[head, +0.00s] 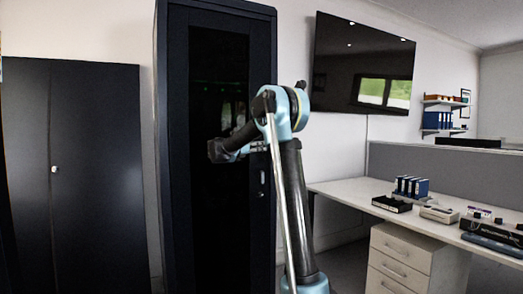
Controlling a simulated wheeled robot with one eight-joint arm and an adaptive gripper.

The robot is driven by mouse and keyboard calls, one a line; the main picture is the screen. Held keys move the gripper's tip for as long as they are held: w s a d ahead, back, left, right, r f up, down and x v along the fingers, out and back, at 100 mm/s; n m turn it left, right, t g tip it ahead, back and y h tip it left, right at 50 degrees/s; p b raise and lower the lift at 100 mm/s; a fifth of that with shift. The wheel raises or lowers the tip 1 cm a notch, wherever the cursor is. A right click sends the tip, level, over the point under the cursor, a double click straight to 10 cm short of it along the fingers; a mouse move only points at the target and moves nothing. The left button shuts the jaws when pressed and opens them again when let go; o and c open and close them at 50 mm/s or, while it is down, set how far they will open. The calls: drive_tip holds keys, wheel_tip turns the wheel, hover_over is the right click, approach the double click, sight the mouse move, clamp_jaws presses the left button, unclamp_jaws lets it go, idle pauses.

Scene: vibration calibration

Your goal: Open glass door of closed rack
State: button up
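The tall dark closed rack (173,150) stands in the middle of the head view. Its dark glass door (215,220) looks shut. A small light handle or lock (262,178) shows on the right side of the door frame. My arm rises in front of the rack's right edge and bends left across the glass. My gripper (262,147) seems to be at the end of the short wrist part, a little above the handle and partly hidden by my arm. Its fingers are too small to make out, and I cannot tell whether it touches the door.
A dark cabinet (95,170) stands to the left of the rack. On the right, a white desk (345,190) with drawers (398,262) carries blue binders (411,187) and devices. A wall screen (362,64) hangs above. Some floor shows between rack and drawers.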

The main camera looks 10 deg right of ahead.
drive_tip(key=shift+x, duration=1.6)
